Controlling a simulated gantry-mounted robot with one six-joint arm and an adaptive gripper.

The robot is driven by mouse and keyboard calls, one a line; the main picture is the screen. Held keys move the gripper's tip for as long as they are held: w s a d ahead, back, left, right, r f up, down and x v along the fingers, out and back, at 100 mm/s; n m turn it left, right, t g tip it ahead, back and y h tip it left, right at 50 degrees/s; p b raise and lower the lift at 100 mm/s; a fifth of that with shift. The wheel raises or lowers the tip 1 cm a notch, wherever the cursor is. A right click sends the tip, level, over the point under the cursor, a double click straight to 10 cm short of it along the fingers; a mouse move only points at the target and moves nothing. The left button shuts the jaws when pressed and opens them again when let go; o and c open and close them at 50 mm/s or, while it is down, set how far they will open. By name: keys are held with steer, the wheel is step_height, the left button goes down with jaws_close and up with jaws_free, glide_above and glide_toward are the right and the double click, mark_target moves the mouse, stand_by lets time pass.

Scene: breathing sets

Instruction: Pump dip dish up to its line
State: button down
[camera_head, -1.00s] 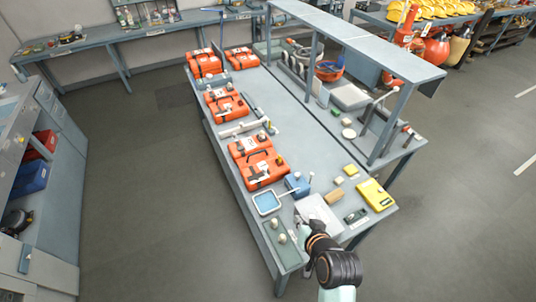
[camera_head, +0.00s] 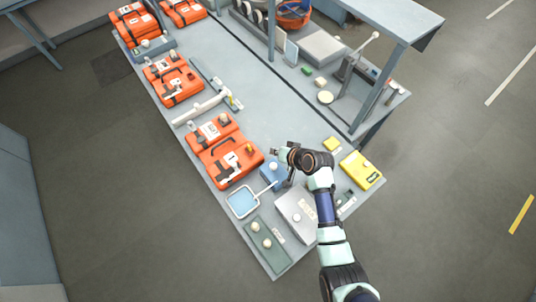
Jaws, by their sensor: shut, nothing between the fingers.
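The dip dish (camera_head: 243,202) is a square, pale-rimmed dish with blue inside, near the left edge of the bench. I cannot make out its line or the liquid level. A blue pump box (camera_head: 270,179) stands to its upper right, with a pale knob on top and a thin pale spout or tube reaching to the dish. My gripper (camera_head: 289,183) points down just right of the pump box, shut and empty. It hides part of the box's right side, and I cannot tell whether it touches it.
Orange cases (camera_head: 223,150) line the bench's left side. A pale grey box (camera_head: 297,214) and a green-grey tray with round knobs (camera_head: 267,243) lie at the near end. A yellow case (camera_head: 361,171) is at the right. A shelf post (camera_head: 374,101) rises behind it.

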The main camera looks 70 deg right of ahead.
steer(key=b, duration=0.7)
glide_above(275, 166)
step_height(275, 166, down, 8)
steer(key=shift+r, duration=0.15)
steer(key=shift+f+b, duration=0.45)
steer(key=shift+f, duration=0.1)
stand_by(0.6)
steer(key=shift+f, duration=0.4)
